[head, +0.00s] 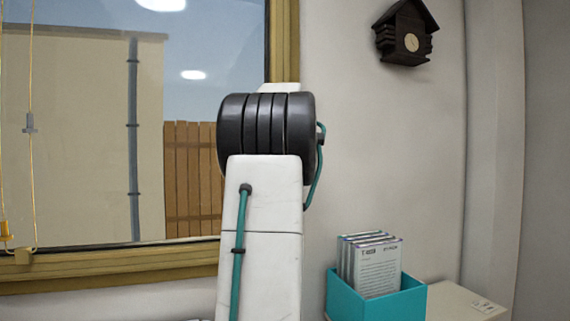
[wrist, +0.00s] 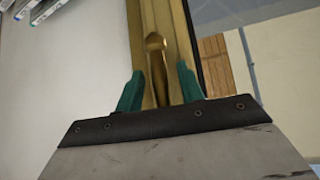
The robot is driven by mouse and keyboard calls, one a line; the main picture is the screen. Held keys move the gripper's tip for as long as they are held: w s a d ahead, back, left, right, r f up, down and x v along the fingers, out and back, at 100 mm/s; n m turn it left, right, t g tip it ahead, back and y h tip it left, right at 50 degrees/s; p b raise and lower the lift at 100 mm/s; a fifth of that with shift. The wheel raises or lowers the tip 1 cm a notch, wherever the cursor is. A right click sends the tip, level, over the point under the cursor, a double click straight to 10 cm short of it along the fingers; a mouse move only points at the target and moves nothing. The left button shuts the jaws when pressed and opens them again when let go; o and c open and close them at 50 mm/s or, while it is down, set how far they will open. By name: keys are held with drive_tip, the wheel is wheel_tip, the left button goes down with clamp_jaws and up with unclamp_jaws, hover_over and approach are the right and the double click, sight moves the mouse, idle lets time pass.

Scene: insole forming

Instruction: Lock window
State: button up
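The window (head: 90,130) has a golden-brown wooden frame (head: 285,45) and fills the left of the head view. A brass-coloured window handle (wrist: 156,62) lies along the frame in the wrist view, its rounded end towards the top of the picture. My gripper (wrist: 158,85) has two green fingers, spread apart on either side of the handle. Gaps show between the fingers and the handle, so it looks open and not gripping. In the head view my arm hides both the handle and my gripper. The handle's other end is hidden behind the gripper's dark edge.
A teal box (head: 375,297) with several upright cards (head: 378,262) stands at the lower right on a pale surface (head: 462,298). A dark cuckoo clock (head: 404,35) hangs on the wall. Thin blind cords (head: 30,125) hang at the window's left.

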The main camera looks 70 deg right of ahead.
drive_tip(key=shift+a, duration=0.1)
drive_tip(key=v, duration=0.7)
drive_tip(key=shift+a+r, duration=0.25)
idle(0.4)
